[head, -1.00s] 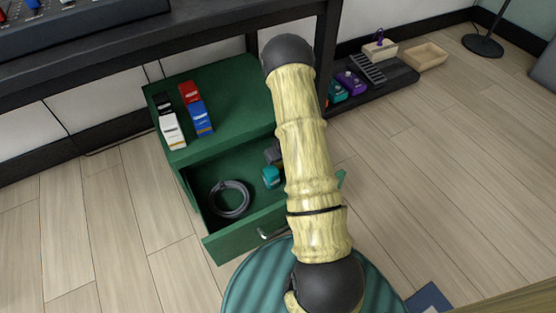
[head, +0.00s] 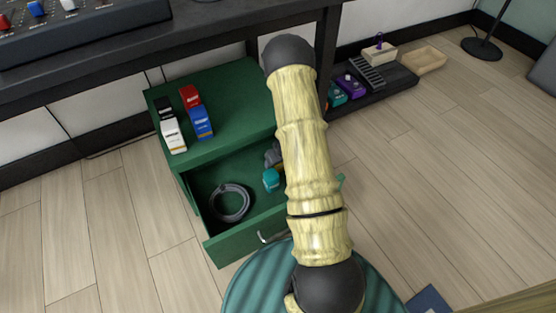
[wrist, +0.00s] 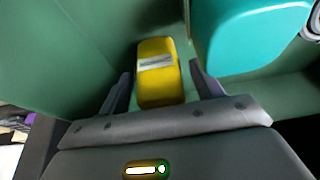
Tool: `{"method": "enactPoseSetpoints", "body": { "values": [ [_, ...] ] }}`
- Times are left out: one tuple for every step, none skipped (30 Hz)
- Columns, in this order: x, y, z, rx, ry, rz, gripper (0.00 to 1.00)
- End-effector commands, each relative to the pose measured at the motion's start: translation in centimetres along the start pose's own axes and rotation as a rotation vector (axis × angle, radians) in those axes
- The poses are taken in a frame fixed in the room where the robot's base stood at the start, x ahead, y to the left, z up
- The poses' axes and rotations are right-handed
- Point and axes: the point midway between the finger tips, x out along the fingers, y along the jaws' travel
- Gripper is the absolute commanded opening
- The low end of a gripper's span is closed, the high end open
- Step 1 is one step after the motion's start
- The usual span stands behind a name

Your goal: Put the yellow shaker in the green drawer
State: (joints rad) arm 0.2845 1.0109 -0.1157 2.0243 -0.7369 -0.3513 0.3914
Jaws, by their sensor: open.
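The yellow shaker (wrist: 158,88) shows in the wrist view, lying on a green surface that appears to be the inside of the green drawer. My gripper (wrist: 161,80) is open, with one finger on each side of the shaker and small gaps visible. In the head view the green drawer (head: 233,247) is pulled out from the green cabinet (head: 234,84).
A grey coiled cable (head: 230,218) and a teal object (head: 271,180) lie in the drawer. A large teal object (wrist: 250,35) sits close right of the shaker in the wrist view. Several small boxes, including a blue one (head: 201,121), stand on the cabinet. A dark table (head: 230,20) overhangs it.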

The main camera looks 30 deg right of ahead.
Motion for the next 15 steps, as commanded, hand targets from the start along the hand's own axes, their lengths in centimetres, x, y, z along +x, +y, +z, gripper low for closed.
{"method": "enactPoseSetpoints", "body": {
  "values": [
    [-1.3, 0.0, -0.2, 0.002, -0.001, 0.0, 0.65],
    [-1.8, 0.0, -0.2, 0.002, 0.0, 0.001, 0.65],
    [-2.6, 0.0, -0.2, 0.001, 0.0, 0.001, 0.65],
    [-3.2, 0.0, -0.2, 0.001, 0.0, 0.001, 0.65],
    [-3.8, 0.0, -0.2, 0.001, -0.001, 0.001, 0.65],
    [-4.5, 0.0, -0.2, 0.001, -0.001, 0.001, 0.65],
    [-5.1, 0.0, -0.2, 0.001, -0.001, 0.001, 0.65],
    [-5.7, 0.0, -0.2, 0.002, 0.0, 0.001, 0.65],
    [-6.5, 0.0, -0.3, 0.001, 0.0, 0.001, 0.65],
    [-7.0, 0.0, -0.2, 0.001, 0.0, 0.001, 0.65],
    [-7.6, 0.0, -0.2, 0.001, 0.0, 0.0, 0.65],
    [-8.3, 0.0, -0.2, 0.002, 0.001, 0.001, 0.65],
    [-8.8, 0.0, -0.2, 0.002, 0.001, 0.001, 0.65],
    [-9.2, 0.0, -0.2, 0.002, 0.0, 0.001, 0.65],
    [-9.7, 0.0, -0.1, 0.002, 0.0, 0.0, 0.65]
  ]
}}
